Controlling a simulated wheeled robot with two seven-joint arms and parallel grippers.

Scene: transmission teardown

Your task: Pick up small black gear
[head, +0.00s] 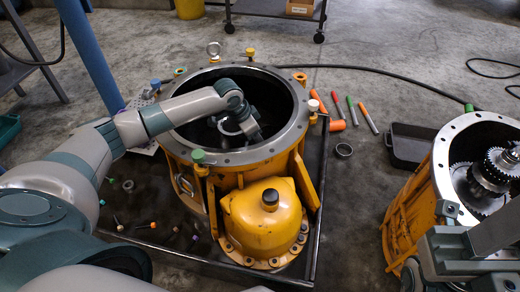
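My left arm reaches over the rim of a yellow transmission housing (230,165), and my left gripper (254,138) is down inside its dark bore. A light metallic ring (228,126) shows beside the wrist in the bore. I cannot tell whether the fingers are open or shut, or whether they touch anything. I cannot make out a small black gear for certain; the inside of the bore is dark and partly covered by my arm. Grey boxy parts of my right arm stand at the lower right; its fingertips cannot be made out.
A second yellow housing (405,205) with metal gears (497,165) stands at the right. A black tray (408,145), a dark ring (344,150) and several coloured markers (351,110) lie between the housings. Small parts lie on the dark tray (318,235) under the first housing.

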